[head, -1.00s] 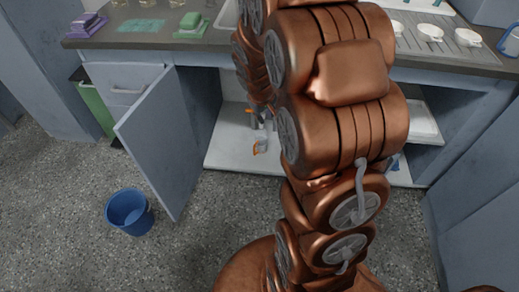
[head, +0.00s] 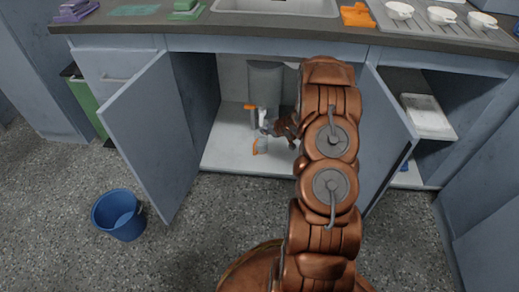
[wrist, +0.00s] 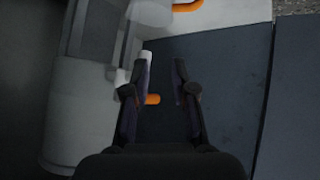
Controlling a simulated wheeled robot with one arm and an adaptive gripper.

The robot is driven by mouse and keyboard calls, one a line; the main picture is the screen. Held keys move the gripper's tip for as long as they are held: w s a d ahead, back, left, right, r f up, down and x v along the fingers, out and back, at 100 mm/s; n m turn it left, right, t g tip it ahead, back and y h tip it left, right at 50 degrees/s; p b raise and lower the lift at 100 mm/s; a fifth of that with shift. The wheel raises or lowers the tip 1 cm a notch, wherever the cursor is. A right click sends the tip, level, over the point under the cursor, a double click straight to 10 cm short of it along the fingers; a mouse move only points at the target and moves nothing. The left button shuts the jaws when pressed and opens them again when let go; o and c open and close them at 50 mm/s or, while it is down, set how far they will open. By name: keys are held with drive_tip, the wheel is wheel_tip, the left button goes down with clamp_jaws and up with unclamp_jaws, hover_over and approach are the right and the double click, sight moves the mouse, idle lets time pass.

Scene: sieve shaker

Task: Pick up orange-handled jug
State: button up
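The orange-handled jug (head: 262,144) is small and clear and stands on the cabinet floor under the sink in the head view. Its orange handle faces left. In the wrist view an orange handle (wrist: 187,6) beside clear plastic shows at the top edge, beyond my fingers. My gripper (wrist: 158,78) is open, its dark fingers apart. In the head view my gripper (head: 268,128) is inside the cabinet, just above and behind the jug, partly hidden by its own wrist. A white and orange item (wrist: 152,99) shows between the fingers; whether it touches them is unclear.
An orange-topped bottle (head: 252,110) and a grey cylinder (head: 265,82) stand behind the jug. The left door (head: 150,135) and right door (head: 388,140) stand open on both sides of my arm. A blue bucket (head: 119,214) is on the floor.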

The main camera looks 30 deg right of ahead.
sight(254, 155)
drive_tip(key=f+t+y+b, duration=0.1)
drive_tip(key=f, duration=0.3)
drive_tip(key=s+a+f+t+y+b, duration=0.1)
drive_tip(key=f, duration=0.3)
drive_tip(key=s+a+f+t+y+b, duration=0.1)
drive_tip(key=f+b, duration=0.1)
drive_tip(key=f, duration=0.2)
drive_tip(key=shift+a+f, duration=0.1)
drive_tip(key=shift+s+a+f+y, duration=0.15)
drive_tip(key=shift+a+f+y, duration=0.1)
drive_tip(key=shift+f+y, duration=0.05)
drive_tip(key=shift+t, duration=0.3)
drive_tip(key=shift+b+x, duration=2.1)
drive_tip(key=shift+x, duration=1.7)
drive_tip(key=shift+d, duration=0.1)
drive_tip(key=shift+c, duration=0.3)
clamp_jaws()
